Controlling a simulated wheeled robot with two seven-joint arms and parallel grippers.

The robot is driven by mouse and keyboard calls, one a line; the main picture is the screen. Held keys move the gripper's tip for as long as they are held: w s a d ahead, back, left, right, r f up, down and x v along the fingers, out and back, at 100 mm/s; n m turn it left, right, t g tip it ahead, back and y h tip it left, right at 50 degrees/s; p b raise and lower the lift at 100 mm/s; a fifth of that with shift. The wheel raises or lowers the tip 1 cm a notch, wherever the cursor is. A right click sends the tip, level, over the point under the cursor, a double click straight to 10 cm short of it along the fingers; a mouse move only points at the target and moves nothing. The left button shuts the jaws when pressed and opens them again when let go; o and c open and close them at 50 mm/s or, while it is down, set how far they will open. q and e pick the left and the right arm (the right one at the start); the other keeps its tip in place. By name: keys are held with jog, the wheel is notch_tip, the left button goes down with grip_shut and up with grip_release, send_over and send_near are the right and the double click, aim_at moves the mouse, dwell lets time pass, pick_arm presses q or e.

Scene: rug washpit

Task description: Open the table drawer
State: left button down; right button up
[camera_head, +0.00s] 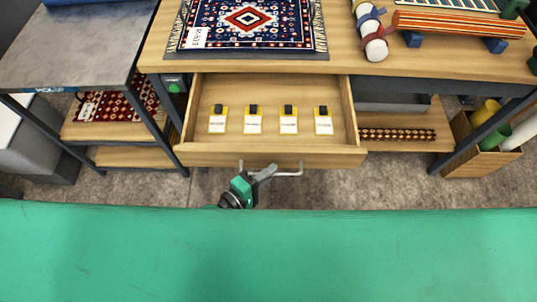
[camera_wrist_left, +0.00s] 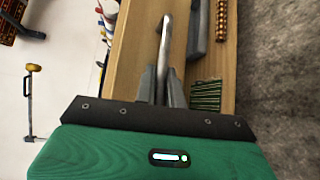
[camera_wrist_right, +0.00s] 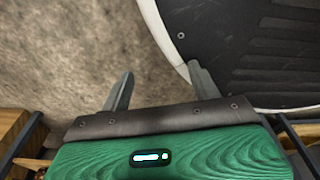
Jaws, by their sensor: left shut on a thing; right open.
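The table drawer (camera_head: 210,157) stands pulled out from under the wooden tabletop, its inside showing in the head view. Its grey bar handle (camera_head: 289,174) sits on the drawer front and also shows in the left wrist view (camera_wrist_left: 166,35). My left gripper (camera_head: 264,174) is shut on the handle near its left part; in the left wrist view its two fingers lie on either side of the bar. My right gripper (camera_wrist_right: 160,78) is open and empty over the floor in the right wrist view. It is outside the head view.
Several yellow-and-white tags with black clips lie in the drawer. A patterned rug (camera_head: 250,22) and a striped roll (camera_head: 458,24) lie on the tabletop. A grey side table (camera_head: 75,45) stands left, and a wooden crate (camera_head: 477,160) with rolls stands right. Bare floor shows before the drawer.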

pick_arm(q)
jog(key=shift+s, duration=1.25)
pick_arm(e)
jog(key=shift+s+d, duration=0.3)
jog(key=shift+d, duration=0.3)
jog(key=shift+w+a, duration=0.15)
jog(key=shift+a, duration=0.05)
pick_arm(q)
jog(key=c, duration=1.5)
grip_release()
pick_arm(e)
jog(key=shift+w+a, duration=0.2)
jog(key=shift+w, duration=0.25)
